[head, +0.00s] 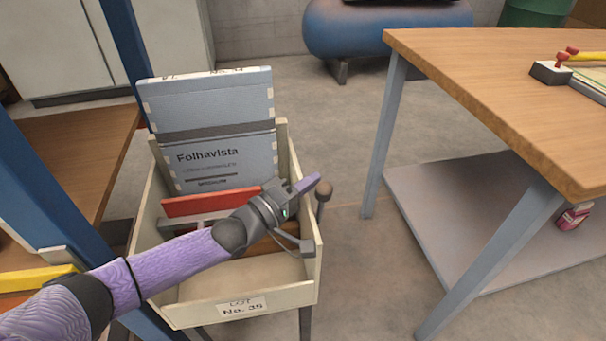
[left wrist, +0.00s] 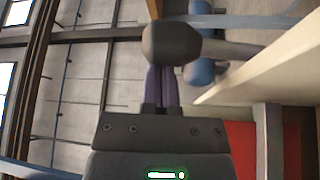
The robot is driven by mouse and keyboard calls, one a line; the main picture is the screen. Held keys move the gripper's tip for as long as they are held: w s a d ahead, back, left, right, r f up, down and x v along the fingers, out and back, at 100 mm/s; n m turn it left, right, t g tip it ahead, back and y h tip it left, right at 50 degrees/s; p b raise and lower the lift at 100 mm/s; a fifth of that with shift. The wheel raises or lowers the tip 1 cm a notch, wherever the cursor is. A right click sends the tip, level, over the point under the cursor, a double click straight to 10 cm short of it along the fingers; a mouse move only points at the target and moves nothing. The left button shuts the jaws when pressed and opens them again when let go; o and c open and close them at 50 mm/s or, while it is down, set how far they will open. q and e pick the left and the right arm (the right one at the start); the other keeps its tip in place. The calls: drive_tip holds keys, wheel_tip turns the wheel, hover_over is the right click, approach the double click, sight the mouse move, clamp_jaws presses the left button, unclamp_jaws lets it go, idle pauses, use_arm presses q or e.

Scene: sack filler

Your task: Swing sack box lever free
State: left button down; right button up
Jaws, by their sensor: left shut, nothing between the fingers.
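The sack box (head: 300,275) is a cream open-topped box with a "No. 39" label on its front. A grey-blue "Folhavista" sack (head: 215,110) stands upright at its back, with a red board (head: 210,202) in front of it. The lever's round brown knob (head: 323,189) shows at the box's right side; most of its rod is hidden. My left gripper (head: 314,182) reaches over the box, its purple fingers shut and empty, with the tips right beside the knob. In the left wrist view the knob (left wrist: 172,44) is just beyond the fingertips (left wrist: 161,70); I cannot tell whether they touch.
A wooden table (head: 500,90) with a lower shelf (head: 430,200) stands to the right of the box. A blue post (head: 60,200) and a wooden shelf (head: 75,150) are close on the left. A blue tank (head: 385,28) lies at the back. Floor between box and table is clear.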

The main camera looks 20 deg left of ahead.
sight(318, 233)
idle(0.3)
use_arm(q)
drive_tip(key=shift+s+d+f+m, duration=0.1)
drive_tip(key=shift+s+d+m, duration=0.15)
drive_tip(key=shift+s+m, duration=0.15)
drive_tip(key=shift+s+d+f+m+h, duration=0.2)
drive_tip(key=shift+s+d+m+h, duration=0.35)
drive_tip(key=shift+s+m, duration=0.3)
drive_tip(key=shift+s+d+f+m+t+h+b, duration=0.1)
drive_tip(key=shift+s+d+f+m+h+b, duration=0.4)
drive_tip(key=shift+m, duration=0.55)
drive_tip(key=shift+s+d+f+m+t+h+b, duration=0.1)
drive_tip(key=shift+s+d+f+m+h+b, duration=0.2)
drive_tip(key=shift+s+m+h, duration=0.55)
drive_tip(key=shift+s+d+f+m+t+h+b, duration=0.1)
drive_tip(key=shift+s+d+f+m+h+b, duration=0.3)
drive_tip(key=shift+m, duration=0.85)
drive_tip(key=shift+r, duration=0.15)
